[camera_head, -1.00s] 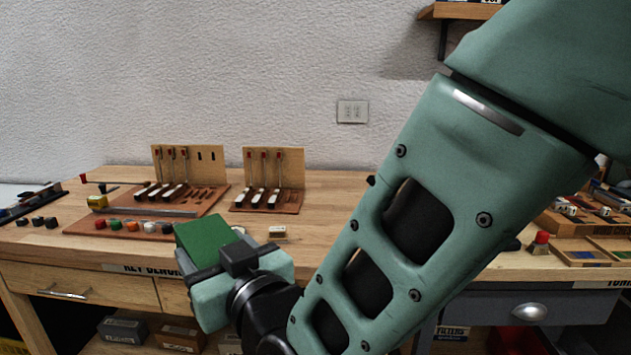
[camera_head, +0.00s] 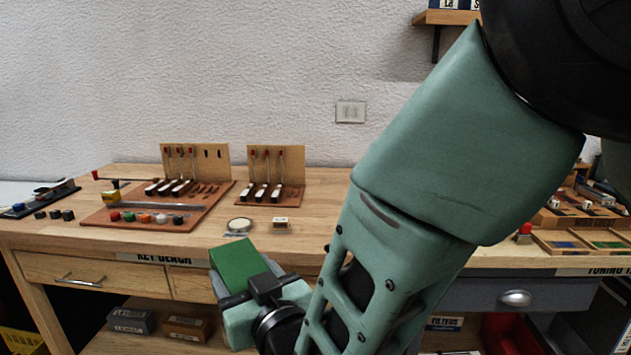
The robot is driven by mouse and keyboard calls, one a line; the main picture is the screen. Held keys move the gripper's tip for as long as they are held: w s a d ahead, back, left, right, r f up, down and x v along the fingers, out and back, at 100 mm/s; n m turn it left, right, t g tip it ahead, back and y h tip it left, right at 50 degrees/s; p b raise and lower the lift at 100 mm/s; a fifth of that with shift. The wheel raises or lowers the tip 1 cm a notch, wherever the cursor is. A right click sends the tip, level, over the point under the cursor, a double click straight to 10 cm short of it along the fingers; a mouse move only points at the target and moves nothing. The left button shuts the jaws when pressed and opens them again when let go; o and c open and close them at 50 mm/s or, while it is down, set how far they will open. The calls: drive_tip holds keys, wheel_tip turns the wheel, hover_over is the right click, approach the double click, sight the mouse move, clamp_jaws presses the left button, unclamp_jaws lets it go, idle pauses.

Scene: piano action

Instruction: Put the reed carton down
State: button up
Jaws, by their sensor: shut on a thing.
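The reed carton, a green box (camera_head: 238,262), is held at the end of my gripper (camera_head: 240,288) in the head view. It is in the lower left middle, in front of the bench's front edge in the picture. My gripper is shut on it. The fingertips and the carton's lower part are largely hidden by the gripper body. I cannot tell the exact height of the carton over the floor or bench.
Two key racks (camera_head: 196,162) (camera_head: 277,165) stand behind. Labelled boxes (camera_head: 187,327) sit on the shelf below. Trays (camera_head: 575,242) lie at right.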

drive_tip(key=w+d+f+m+t+h+p, duration=0.1)
drive_tip(key=w+d+f+m+h+p, duration=0.2)
drive_tip(key=d+f, duration=0.55)
drive_tip(key=w+d+f+m+t+h+p, duration=0.1)
drive_tip(key=w+d+f+m+t+h, duration=0.2)
drive_tip(key=d+f, duration=0.55)
drive_tip(key=s+d+f+h+p, duration=0.1)
drive_tip(key=s+d+h+p, duration=0.1)
drive_tip(key=d, duration=1.1)
drive_tip(key=s+d+f+g+h+p, duration=0.1)
drive_tip(key=s+d+f+h+p, duration=0.1)
drive_tip(key=d, duration=1.1)
drive_tip(key=shift+m, duration=0.3)
drive_tip(key=shift+r, duration=0.1)
